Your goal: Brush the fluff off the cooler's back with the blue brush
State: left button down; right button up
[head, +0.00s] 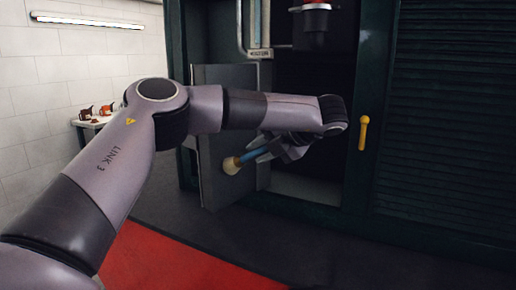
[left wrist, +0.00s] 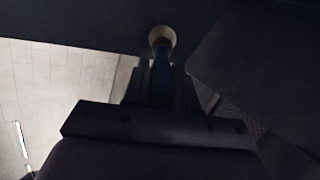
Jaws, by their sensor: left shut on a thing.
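My left gripper (head: 268,151) is shut on the blue brush (head: 249,156). The brush points left and slightly down in the head view, with its pale bristle end outermost. The bristle end appears in front of an open grey door panel (head: 212,100); I cannot tell whether it touches it. In the left wrist view the brush (left wrist: 161,72) stands out between the fingers, its round pale tip near a dark surface. I cannot make out the cooler's back or any fluff. My right gripper is not in view.
A dark green cabinet (head: 378,60) with a louvred panel (head: 450,120) and a yellow handle (head: 363,133) surrounds the dark opening. A red and black fitting (head: 317,12) hangs above my left wrist. A small table (head: 95,122) stands against the white wall. A red mat (head: 165,262) lies on the floor.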

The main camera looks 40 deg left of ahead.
pick_arm(q)
jog(key=shift+w+a+f+b, duration=0.1)
jog(key=shift+w+f+b, duration=0.05)
jog(key=shift+b, duration=0.3)
jog(key=shift+s, duration=0.95)
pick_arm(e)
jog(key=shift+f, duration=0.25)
pick_arm(q)
jog(key=shift+r, duration=0.2)
